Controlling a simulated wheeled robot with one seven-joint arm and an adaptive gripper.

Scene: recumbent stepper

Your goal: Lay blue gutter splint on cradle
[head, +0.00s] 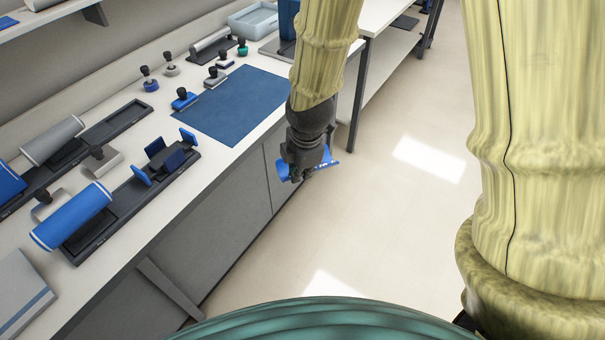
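My gripper (302,172) hangs in front of the counter's front edge, over the floor. It is shut on a blue piece, the blue gutter splint (286,164), which shows on both sides of the dark fingers. The fingers hide its middle. The likely cradle (150,176) is a set of blue and dark upright plates on a long black base on the counter, left of my gripper. Nothing lies between the plates that I can make out. My gripper is well apart from it.
A blue roll (72,216) lies at the near end of the black base. A grey roll (53,140) lies on another base behind. Several knobbed pieces stand near a blue mat (232,104), which is clear. A white shelf table (385,22) stands at the back.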

